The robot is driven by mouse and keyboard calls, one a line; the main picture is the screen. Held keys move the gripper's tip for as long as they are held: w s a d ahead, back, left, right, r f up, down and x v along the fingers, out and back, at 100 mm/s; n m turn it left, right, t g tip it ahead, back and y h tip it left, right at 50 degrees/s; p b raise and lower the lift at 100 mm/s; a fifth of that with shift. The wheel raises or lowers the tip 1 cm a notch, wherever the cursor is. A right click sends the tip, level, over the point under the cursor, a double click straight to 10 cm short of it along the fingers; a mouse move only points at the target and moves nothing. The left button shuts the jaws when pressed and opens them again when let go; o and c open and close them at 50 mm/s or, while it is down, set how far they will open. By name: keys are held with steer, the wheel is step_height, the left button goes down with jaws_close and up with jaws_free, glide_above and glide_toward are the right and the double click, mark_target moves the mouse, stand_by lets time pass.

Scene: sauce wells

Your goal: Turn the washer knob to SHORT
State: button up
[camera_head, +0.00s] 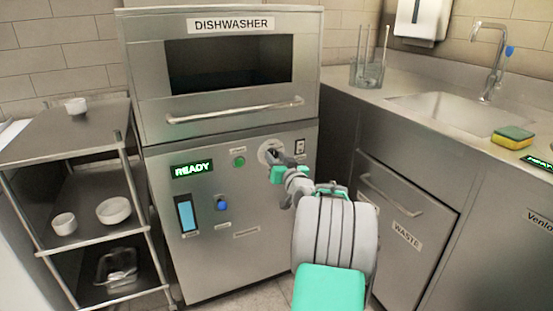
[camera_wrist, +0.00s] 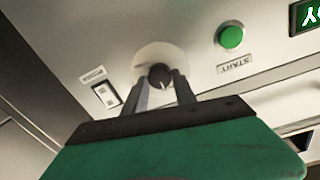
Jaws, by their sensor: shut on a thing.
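The dishwasher (camera_head: 220,70) stands against the back wall, with its control panel below the door. The knob sits on a pale round dial (camera_head: 263,148) at the panel's upper right. In the wrist view the dark knob (camera_wrist: 160,74) sits in the middle of the pale dial (camera_wrist: 150,55), and a light pointer line shows on it. My gripper (camera_wrist: 161,90) is shut on the knob, with one finger on each side. In the head view my gripper (camera_head: 274,158) covers much of the dial. The dial's position labels cannot be read.
A green START button (camera_wrist: 231,37) and a switch (camera_wrist: 106,94) flank the dial. A READY display (camera_head: 192,170) and a blue knob (camera_head: 222,205) are on the panel. A shelf cart (camera_head: 60,135) with bowls stands left; the sink counter (camera_head: 440,115) and WASTE drawer (camera_head: 405,230) stand right.

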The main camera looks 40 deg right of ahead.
jaws_close()
steer(key=m+p, duration=0.2)
steer(key=m, duration=0.1)
steer(key=m+p, duration=0.2)
steer(key=m, duration=0.1)
steer(key=shift+d+r, duration=0.1)
steer(key=shift+r, duration=0.1)
steer(key=m+p, duration=0.3)
steer(key=m, duration=0.1)
steer(key=shift+m, duration=0.4)
steer(key=shift+f+m+p, duration=0.15)
steer(key=shift+m+p, duration=0.85)
steer(key=shift+m, duration=0.3)
steer(key=o, duration=0.8)
jaws_free()
